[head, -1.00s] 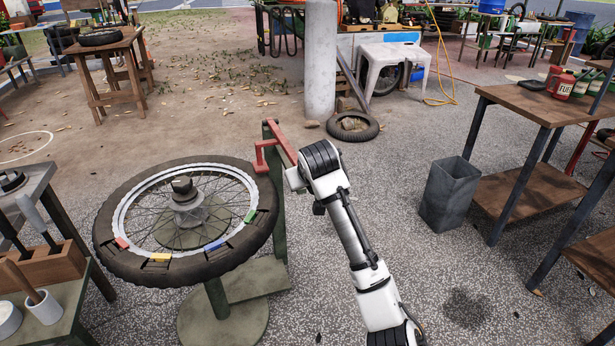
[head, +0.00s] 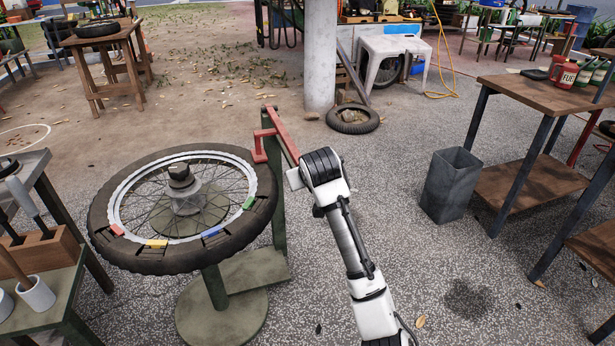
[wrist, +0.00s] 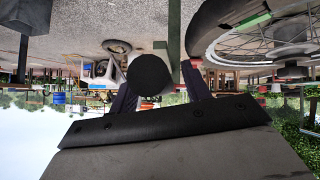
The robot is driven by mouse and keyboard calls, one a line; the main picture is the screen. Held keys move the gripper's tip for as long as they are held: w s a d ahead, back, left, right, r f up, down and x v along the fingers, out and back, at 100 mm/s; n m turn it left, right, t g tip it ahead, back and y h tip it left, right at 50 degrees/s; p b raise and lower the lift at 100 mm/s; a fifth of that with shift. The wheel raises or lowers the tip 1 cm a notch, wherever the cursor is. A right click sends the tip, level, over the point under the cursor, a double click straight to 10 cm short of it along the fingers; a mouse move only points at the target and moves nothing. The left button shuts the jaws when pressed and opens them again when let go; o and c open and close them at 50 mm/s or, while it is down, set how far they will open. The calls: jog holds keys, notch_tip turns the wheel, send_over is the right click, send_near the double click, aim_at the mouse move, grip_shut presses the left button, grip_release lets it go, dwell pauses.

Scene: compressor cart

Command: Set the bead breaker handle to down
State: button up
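The bead breaker's red handle (head: 281,136) joins the top of a green post (head: 278,205) to the right of the wheel. It slants down to the right toward my gripper (head: 297,178), and my wrist hides its outer end in the head view. In the wrist view, which is upside down, a round black end (wrist: 151,75), which looks like the handle's grip, shows between the two dark fingers of my gripper (wrist: 158,88). The fingers stand apart, with a gap on the right of the black end. Whether either finger touches it I cannot tell.
A spoked wheel with a black tire (head: 112,255) lies on the stand left of the handle. A grey bin (head: 452,186) and a wooden-topped table (head: 535,97) stand to the right. A loose tire (head: 353,119) lies behind, near a concrete column (head: 320,55).

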jog(key=shift+s+r, duration=0.1)
jog(key=shift+r, duration=0.05)
jog(key=v, duration=1.3)
jog(key=shift+s, duration=0.2)
jog(key=shift+r, duration=0.15)
